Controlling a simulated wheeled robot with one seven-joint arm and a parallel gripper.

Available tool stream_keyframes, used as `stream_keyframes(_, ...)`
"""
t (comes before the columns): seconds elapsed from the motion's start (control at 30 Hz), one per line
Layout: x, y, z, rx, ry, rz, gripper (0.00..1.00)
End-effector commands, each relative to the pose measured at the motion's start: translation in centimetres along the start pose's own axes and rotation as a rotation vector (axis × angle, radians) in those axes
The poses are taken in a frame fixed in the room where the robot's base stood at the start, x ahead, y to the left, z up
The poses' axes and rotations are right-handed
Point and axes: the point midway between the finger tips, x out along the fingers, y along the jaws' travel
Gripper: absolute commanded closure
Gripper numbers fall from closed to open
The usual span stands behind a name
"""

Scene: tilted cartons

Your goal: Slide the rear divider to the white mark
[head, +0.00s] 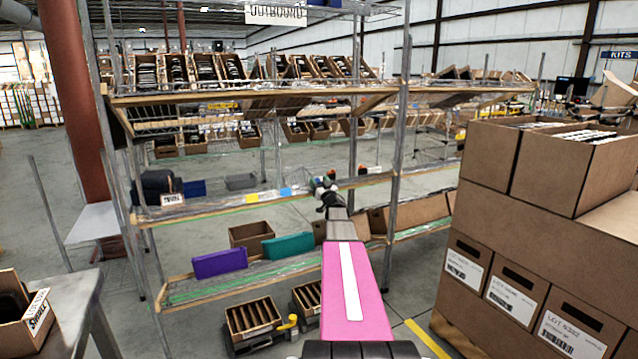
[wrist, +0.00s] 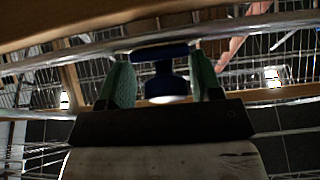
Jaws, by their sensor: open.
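My gripper (head: 326,183) is at the middle shelf of the rack, small and partly hidden by my arm in the head view. In the wrist view my gripper (wrist: 160,85) is open, with two green-padded fingers apart. A dark blue knob-like thing (wrist: 164,70) with a pale lower end shows between the fingers; I cannot tell whether they touch it. I cannot make out which thing is the rear divider. Yellow, white and blue labels lie along the middle shelf's front edge (head: 222,212), left of my gripper; I cannot tell whether one is the white mark.
The rack's upper shelf holds tilted cartons (head: 206,72). A purple bin (head: 220,263) and a teal bin (head: 288,246) sit on the low shelf. A slatted box (head: 252,316) stands on the floor. Stacked cartons (head: 540,218) block the right; a metal table (head: 70,300) stands left.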

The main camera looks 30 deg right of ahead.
Motion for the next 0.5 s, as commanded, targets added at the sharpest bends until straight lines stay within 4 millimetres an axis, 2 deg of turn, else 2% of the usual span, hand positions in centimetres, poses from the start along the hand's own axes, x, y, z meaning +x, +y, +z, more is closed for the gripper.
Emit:
stream_keyframes(0.17, -2.3, -0.1, -0.1, 0.000, -0.001, 0.000, 0.41)
stream_keyframes(0.5, -8.5, 0.0, -0.1, 0.000, -0.002, 0.003, 0.41)
